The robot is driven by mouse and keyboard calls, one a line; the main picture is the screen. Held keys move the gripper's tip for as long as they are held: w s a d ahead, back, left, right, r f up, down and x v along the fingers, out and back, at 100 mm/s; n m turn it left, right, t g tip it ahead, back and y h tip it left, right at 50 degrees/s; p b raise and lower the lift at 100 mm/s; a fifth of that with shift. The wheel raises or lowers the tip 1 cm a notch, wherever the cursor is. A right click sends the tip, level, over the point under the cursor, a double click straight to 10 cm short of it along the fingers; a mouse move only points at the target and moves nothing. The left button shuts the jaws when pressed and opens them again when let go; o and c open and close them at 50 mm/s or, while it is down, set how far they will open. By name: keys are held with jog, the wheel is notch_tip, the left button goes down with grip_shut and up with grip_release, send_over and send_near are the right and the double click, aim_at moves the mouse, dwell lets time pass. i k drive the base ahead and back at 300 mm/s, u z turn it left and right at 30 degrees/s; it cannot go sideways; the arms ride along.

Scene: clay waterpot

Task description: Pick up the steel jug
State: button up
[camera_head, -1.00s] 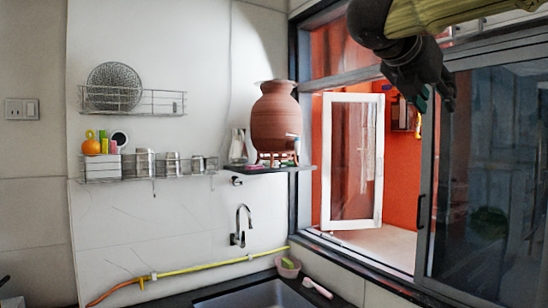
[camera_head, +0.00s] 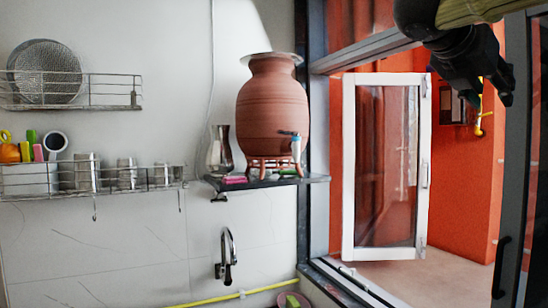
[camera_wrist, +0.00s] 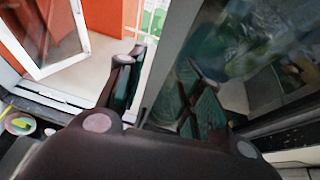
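The steel jug (camera_head: 220,150) is a shiny, narrow-waisted vessel standing upright on the small dark wall shelf (camera_head: 262,184), just left of the big clay waterpot (camera_head: 272,108). My gripper (camera_head: 492,98) hangs at the upper right of the head view, in front of the window, far to the right of the jug. Its fingers look apart, with nothing between them. In the wrist view my gripper (camera_wrist: 163,82) faces the window and its dark glass; the jug does not show there.
The clay pot has a tap and stands on a small stand. Wire racks (camera_head: 90,180) with steel cups and a plate are at left. A faucet (camera_head: 228,255) is below the shelf. An open white window frame (camera_head: 384,165) is at right.

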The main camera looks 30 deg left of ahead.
aim_at(220, 160)
jog(key=i, duration=0.7)
jog(key=u, duration=1.8)
jog(key=i, duration=0.5)
jog(key=z, duration=0.1)
